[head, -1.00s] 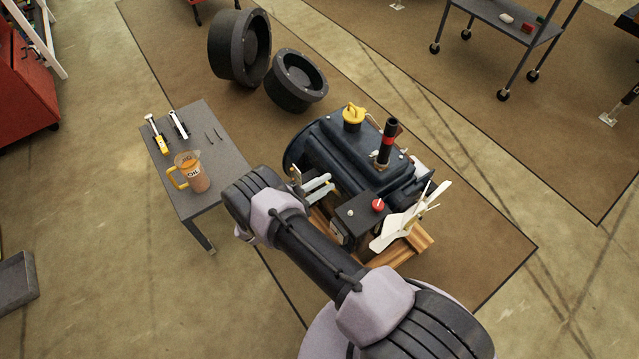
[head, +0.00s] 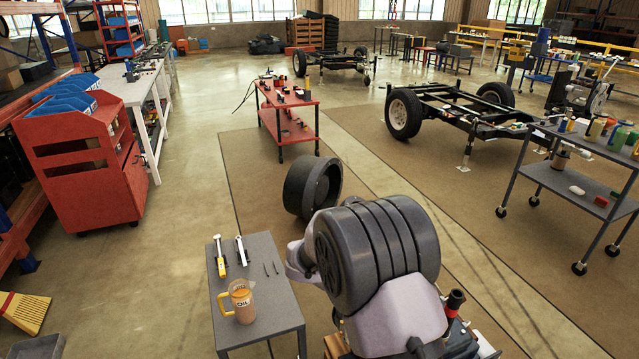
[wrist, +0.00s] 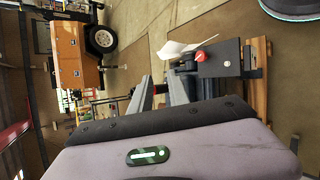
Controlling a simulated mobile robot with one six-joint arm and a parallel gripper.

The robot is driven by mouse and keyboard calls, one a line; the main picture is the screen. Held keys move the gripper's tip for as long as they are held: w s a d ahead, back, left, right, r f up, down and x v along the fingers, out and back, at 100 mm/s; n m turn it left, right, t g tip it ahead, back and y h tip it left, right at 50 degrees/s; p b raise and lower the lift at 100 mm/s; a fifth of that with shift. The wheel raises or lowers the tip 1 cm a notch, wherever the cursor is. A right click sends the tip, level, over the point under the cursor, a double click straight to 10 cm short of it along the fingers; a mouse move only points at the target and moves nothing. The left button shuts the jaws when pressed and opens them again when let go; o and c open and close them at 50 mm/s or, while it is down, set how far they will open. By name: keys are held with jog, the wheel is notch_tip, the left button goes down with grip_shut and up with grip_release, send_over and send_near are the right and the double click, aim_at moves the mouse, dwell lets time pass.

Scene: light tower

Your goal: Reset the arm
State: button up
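My arm rises large in the head view and hides most of the dark engine; part of the engine (head: 460,343) shows at the bottom, with a black pipe (head: 453,302) banded red. My gripper (wrist: 160,79) shows in the wrist view, its two grey fingers apart with nothing visible between them. It is hidden in the head view. Beyond the fingers, the wrist view shows a dark box (wrist: 218,60) with a red cap (wrist: 200,57), a white fan (wrist: 172,49) and a wooden support (wrist: 260,82). The fingers appear clear of these parts.
A grey table (head: 272,315) at left holds an oil jug (head: 241,303) and several small tools. Behind the arm lies a black wheel-like drum (head: 312,187). A grey cart (head: 565,187) stands right. A red cart (head: 289,125) stands farther back. Open floor lies left of the table.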

jog(key=s+a+r+m+t+y, duration=0.3)
jog(key=s+r+y, duration=0.3)
jog(key=s+r, duration=0.3)
jog(key=s+a+r+m+t+y, duration=0.4)
jog(key=s+r+y, duration=0.2)
jog(key=s, duration=0.5)
notch_tip(320, 180, up, 3)
jog(key=shift+s+a+f+m+y, duration=0.1)
jog(key=shift+s+a+m+y, duration=0.2)
jog(key=shift+a+m, duration=0.1)
